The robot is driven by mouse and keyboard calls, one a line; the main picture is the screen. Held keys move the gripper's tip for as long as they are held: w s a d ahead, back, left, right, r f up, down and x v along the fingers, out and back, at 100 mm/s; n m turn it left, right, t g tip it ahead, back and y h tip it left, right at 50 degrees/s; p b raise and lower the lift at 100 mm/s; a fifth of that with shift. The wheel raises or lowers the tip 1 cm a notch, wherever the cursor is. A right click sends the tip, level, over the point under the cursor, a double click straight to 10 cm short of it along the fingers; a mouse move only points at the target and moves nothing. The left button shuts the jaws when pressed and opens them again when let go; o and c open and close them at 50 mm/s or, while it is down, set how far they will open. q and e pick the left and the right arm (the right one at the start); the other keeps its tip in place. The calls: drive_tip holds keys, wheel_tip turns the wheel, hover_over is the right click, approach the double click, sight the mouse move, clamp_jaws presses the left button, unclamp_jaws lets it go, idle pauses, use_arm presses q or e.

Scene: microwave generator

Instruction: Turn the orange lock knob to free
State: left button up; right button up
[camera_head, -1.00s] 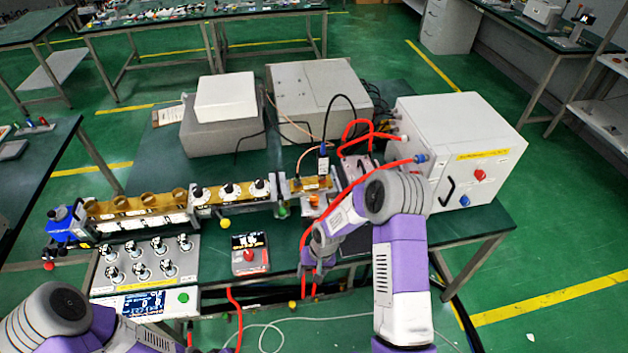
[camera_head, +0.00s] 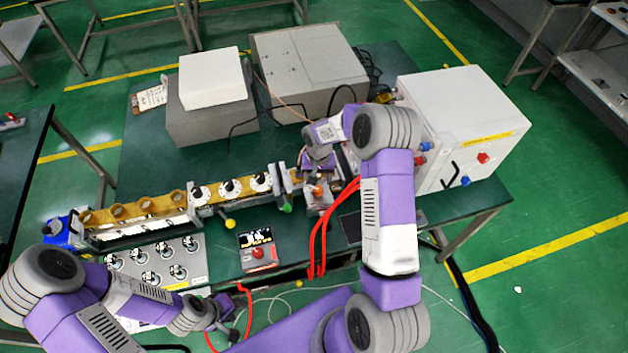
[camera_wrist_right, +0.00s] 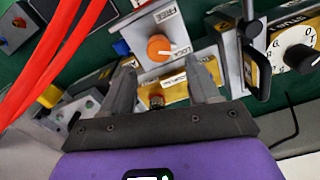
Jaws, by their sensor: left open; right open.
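The orange lock knob (camera_wrist_right: 160,47) sits on a pale plate with a FREE label at the top and a LOCK label at its lower right. In the head view it is a small orange spot (camera_head: 318,190) on the rig. My right gripper (camera_wrist_right: 162,66) is open, its two fingers spread either side of the knob's lower edge in the picture and apart from it. I cannot tell their height above it. In the head view the right fingertips are hard to make out. My left gripper (camera_head: 218,314) is open and empty near the table's front edge.
Red cables (camera_wrist_right: 52,62) run at the left of the wrist view, and loop in front of the rig in the head view. A black lever (camera_wrist_right: 257,70) and a white dial (camera_wrist_right: 299,45) stand right of the knob. A white cabinet (camera_head: 470,110) stands right.

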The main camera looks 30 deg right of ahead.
sight(318, 188)
wheel_tip(318, 188, down, 6)
drive_tip(key=shift+s, duration=0.15)
drive_tip(key=shift+c, duration=0.3)
drive_tip(key=c, duration=1)
